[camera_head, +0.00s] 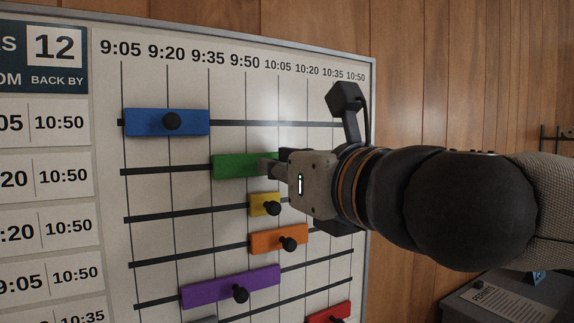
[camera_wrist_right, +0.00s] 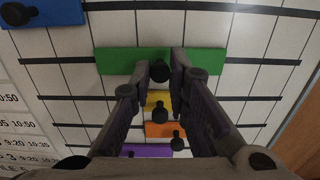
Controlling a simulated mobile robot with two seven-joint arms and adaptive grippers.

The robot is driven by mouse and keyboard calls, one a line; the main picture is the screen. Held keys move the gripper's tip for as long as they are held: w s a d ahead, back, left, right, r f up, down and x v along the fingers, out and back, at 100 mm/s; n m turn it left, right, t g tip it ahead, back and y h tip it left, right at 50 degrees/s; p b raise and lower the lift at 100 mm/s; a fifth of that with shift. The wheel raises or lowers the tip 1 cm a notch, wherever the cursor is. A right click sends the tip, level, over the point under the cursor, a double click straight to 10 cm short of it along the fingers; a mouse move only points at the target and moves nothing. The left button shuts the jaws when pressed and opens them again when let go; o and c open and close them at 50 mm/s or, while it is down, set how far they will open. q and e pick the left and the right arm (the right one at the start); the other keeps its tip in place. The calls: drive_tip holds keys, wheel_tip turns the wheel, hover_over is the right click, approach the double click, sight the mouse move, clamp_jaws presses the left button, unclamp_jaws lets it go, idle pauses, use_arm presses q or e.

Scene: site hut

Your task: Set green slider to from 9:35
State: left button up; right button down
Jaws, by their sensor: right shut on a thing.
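The green slider (camera_head: 230,166) sits on the second track of the wall board (camera_head: 140,75). Its left end is at the 9:35 line; its right part is hidden behind my right gripper (camera_head: 268,166) in the head view. In the right wrist view the green slider (camera_wrist_right: 120,61) shows whole, with its black knob (camera_wrist_right: 160,70) between the fingertips of my right gripper (camera_wrist_right: 162,66). The right gripper is shut on that knob. The left gripper is in neither view.
A blue slider (camera_head: 145,122) is on the track above. Below are a yellow slider (camera_head: 258,201), an orange slider (camera_head: 268,243), a purple slider (camera_head: 210,290) and a red slider (camera_head: 325,316). A dark box labelled permits (camera_head: 500,300) stands at lower right.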

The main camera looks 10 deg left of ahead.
drive_tip(key=c, duration=1.5)
unclamp_jaws()
drive_tip(key=shift+c, duration=0.2)
drive_tip(key=shift+s, duration=0.1)
drive_tip(key=v, duration=1.2)
